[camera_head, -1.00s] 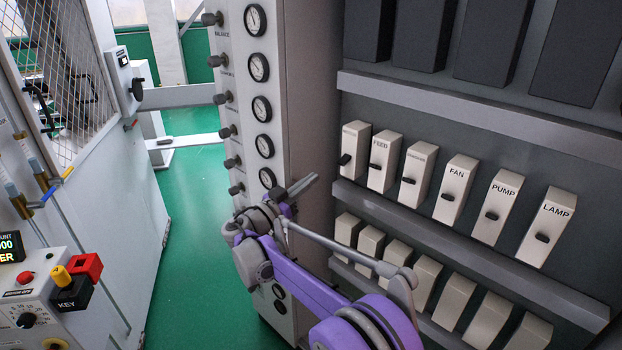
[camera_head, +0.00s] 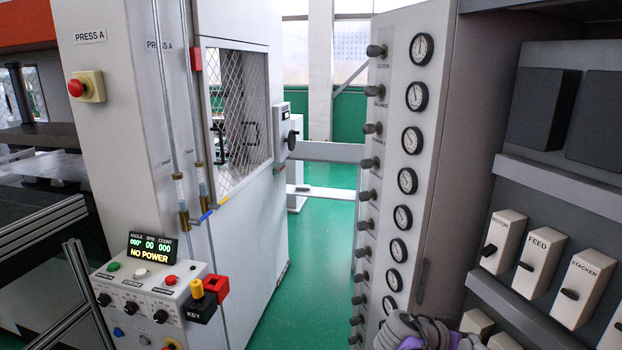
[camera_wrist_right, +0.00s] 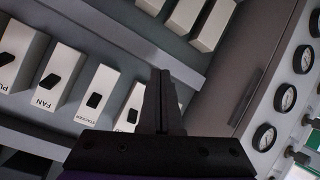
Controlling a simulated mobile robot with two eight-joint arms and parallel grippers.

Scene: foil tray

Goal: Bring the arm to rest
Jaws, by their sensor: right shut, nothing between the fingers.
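My right arm (camera_head: 425,332) shows only as a grey and purple piece at the bottom edge of the head view. Its fingertips are not visible there. In the right wrist view my right gripper (camera_wrist_right: 162,95) is shut with nothing between its fingers. It is in front of the switch cabinet, and I cannot tell how far it is from the surface. My left gripper is not in view.
The cabinet has labelled switches such as FEED (camera_head: 539,262) and a panel of round gauges (camera_head: 413,140) and knobs. A control box (camera_head: 150,300) reading NO POWER stands at left by the press (camera_head: 120,130). Green floor (camera_head: 325,240) lies open between.

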